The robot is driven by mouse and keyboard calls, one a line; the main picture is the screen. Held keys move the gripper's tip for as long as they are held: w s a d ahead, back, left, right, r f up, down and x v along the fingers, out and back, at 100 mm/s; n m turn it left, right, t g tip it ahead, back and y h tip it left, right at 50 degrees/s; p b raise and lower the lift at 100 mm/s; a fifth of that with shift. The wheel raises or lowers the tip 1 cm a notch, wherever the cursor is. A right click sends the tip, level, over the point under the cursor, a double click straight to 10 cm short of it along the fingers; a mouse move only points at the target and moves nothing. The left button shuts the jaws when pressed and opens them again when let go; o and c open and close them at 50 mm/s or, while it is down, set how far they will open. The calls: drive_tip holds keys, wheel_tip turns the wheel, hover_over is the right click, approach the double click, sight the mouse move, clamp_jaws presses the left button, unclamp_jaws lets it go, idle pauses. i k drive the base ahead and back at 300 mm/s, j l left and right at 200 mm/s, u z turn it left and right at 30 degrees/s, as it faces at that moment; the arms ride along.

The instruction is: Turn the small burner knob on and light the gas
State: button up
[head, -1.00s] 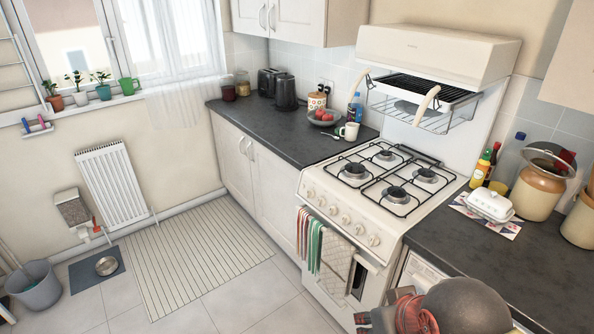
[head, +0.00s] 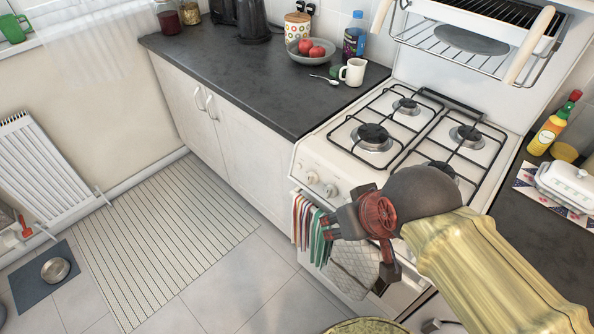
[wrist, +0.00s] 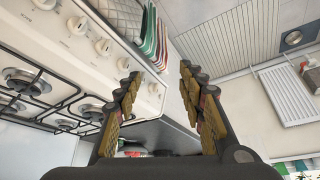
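The cream gas stove (head: 330,150) has burners under black grates. A small burner (head: 406,106) sits at the back left and a larger burner (head: 372,137) in front of it. No flame shows. Two front knobs (head: 321,184) show left of my gripper; my gripper and arm hide the others. In the wrist view a row of cream knobs (wrist: 103,46) runs along the panel to the left. I cannot tell which knob serves the small burner. My gripper (head: 355,255) is before the stove front. In the wrist view (wrist: 159,76) its fingers are apart with nothing between them.
Striped towels (head: 310,230) and a quilted cloth (head: 355,265) hang on the stove front, close to my gripper. The raised grill rack (head: 470,42) is above the hob. A mug (head: 353,72) and fruit bowl (head: 312,52) stand on the left counter. The floor mat (head: 170,240) is clear.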

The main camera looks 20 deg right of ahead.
sight(313, 177)
drive_tip(key=k+j+z, duration=0.15)
drive_tip(key=k+z, duration=0.35)
drive_tip(key=k, duration=0.35)
drive_tip(key=k+l+z, duration=0.15)
drive_tip(key=k+z, duration=0.35)
drive_tip(key=k, duration=0.4)
